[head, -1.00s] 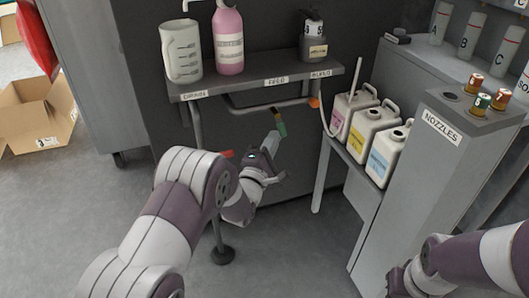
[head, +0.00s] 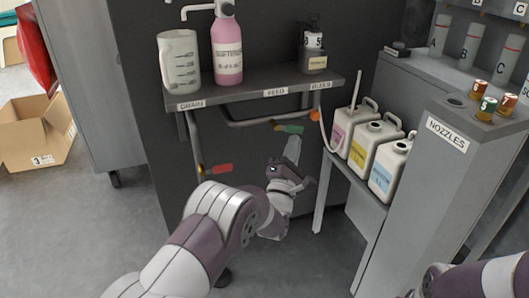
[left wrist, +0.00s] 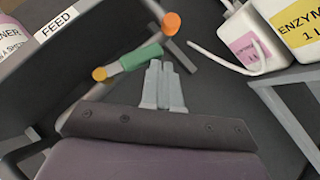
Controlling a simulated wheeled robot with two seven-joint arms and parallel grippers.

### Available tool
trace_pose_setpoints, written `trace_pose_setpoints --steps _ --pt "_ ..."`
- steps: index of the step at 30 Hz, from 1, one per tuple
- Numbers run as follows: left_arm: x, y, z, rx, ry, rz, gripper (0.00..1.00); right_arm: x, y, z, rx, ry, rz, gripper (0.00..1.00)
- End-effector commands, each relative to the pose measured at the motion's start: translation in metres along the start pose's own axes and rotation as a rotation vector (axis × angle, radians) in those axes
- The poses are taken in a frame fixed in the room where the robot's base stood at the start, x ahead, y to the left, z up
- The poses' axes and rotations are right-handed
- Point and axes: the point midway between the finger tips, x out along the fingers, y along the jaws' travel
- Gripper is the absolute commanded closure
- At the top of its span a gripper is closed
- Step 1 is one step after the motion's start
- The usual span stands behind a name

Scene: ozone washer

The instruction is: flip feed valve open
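The feed valve has a green handle (head: 290,128) and a brass body below the FEED label (head: 275,92). The handle points right from the body, roughly level and close to the line of the pipe. It also shows in the left wrist view (left wrist: 142,57), left of my fingertips. My left gripper (head: 293,148) is just below the handle's free end, fingers pointing up. In the left wrist view its fingers (left wrist: 161,70) are together with nothing between them; whether they touch the handle I cannot tell. My right arm shows at the lower right, its fingers out of view.
A red-handled valve (head: 218,169) sits left on the drain pipe. An orange knob (head: 314,115) is right of the feed valve. The shelf (head: 240,97) above holds a jug (head: 179,62) and bottles. Several canisters (head: 372,140) stand on the right, beside the nozzles cabinet (head: 440,160).

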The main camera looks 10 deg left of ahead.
Motion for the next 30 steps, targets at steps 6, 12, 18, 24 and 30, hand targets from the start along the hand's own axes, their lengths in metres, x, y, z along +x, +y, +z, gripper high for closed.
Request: trace_pose_setpoints --steps 6,12,18,24,30 --pt "0.007 0.001 0.008 0.001 -0.001 0.0 1.0 -0.003 0.0 0.0 0.0 0.0 0.0 1.0" --pt "0.012 0.002 0.012 0.001 0.0 -0.001 1.0 -0.004 0.0 0.0 0.0 0.0 0.0 1.0" --pt "0.014 0.002 0.014 0.001 0.0 -0.001 1.0 -0.005 0.0 -0.001 0.0 0.0 0.0 1.0" --pt "0.015 0.003 0.015 0.001 0.0 -0.001 1.0 -0.005 0.0 -0.001 0.0 0.0 0.0 1.0" --pt "0.015 0.003 0.015 0.001 -0.001 0.0 1.0 -0.005 0.0 -0.001 0.0 0.0 0.0 1.0"
